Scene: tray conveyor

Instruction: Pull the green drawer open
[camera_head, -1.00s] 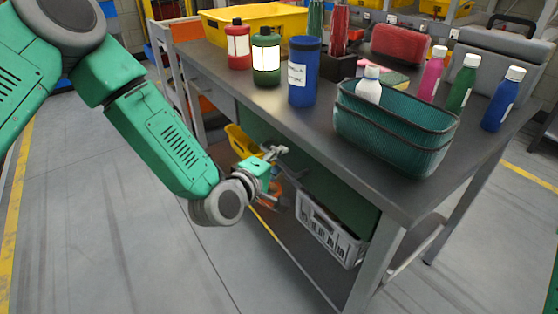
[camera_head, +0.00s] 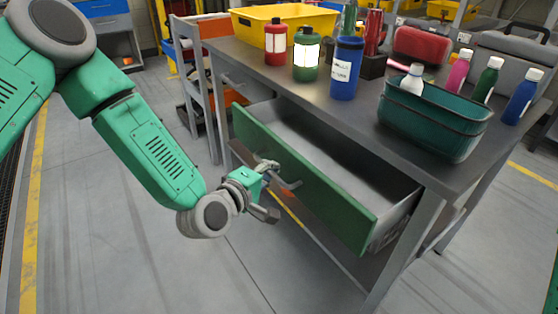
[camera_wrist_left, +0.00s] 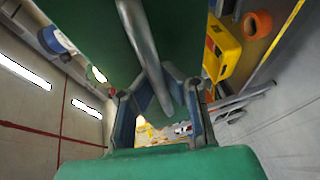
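The green drawer (camera_head: 318,194) stands far out of the metal workbench; its grey inside is empty where I can see it. Its grey bar handle (camera_head: 290,183) sits on the green front. My left gripper (camera_head: 275,188) is at the handle, in front of the drawer. The green front (camera_wrist_left: 85,30) fills the top of that view. My right gripper is not in view.
On the workbench top (camera_head: 355,125) stand a yellow bin (camera_head: 255,33), a blue bottle (camera_head: 346,70), a teal basket (camera_head: 430,135) and several other bottles. A grey crate (camera_head: 385,237) is partly hidden under the drawer. The floor (camera_head: 90,220) to the left is clear.

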